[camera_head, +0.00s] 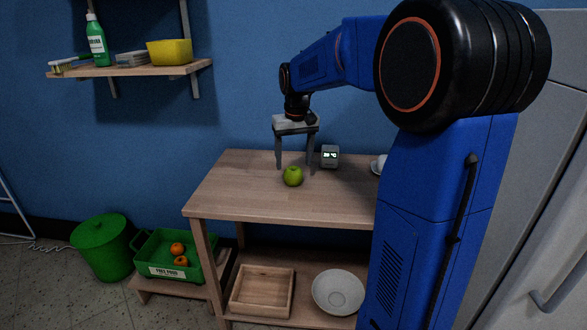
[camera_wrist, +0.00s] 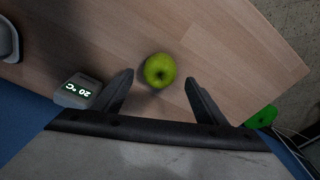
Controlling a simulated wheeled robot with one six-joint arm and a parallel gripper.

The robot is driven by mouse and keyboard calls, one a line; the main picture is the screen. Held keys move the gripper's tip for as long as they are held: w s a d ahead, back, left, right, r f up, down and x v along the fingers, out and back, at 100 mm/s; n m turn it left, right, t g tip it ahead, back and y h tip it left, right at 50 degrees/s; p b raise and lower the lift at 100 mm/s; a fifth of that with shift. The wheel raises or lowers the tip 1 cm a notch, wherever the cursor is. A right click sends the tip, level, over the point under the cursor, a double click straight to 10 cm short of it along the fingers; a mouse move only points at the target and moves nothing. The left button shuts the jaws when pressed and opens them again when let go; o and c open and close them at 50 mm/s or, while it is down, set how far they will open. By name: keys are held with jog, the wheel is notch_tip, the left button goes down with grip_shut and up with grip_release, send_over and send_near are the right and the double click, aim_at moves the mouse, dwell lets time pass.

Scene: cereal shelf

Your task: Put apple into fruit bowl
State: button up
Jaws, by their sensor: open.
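A green apple (camera_head: 293,176) sits on the wooden table top (camera_head: 240,190). My gripper (camera_head: 294,165) is open and points down, with its fingertips just behind and above the apple. In the wrist view the apple (camera_wrist: 159,70) lies between and slightly ahead of the two fingertips, and nothing is held. A white bowl-like dish (camera_head: 378,165) at the table's right is mostly hidden by my arm. A wide pale dish (camera_head: 338,292) lies on the lower shelf. Which of these is the fruit bowl I cannot tell.
A small display reading 20 °C (camera_head: 330,156) stands close to the right of my gripper. A wooden tray (camera_head: 262,291) is on the lower shelf. A green crate (camera_head: 175,254) with orange fruit and a green bin (camera_head: 103,247) stand at the left. The table's left part is clear.

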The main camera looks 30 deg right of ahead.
aim_at(295, 172)
notch_tip(295, 172, up, 8)
jog(key=s, duration=0.1)
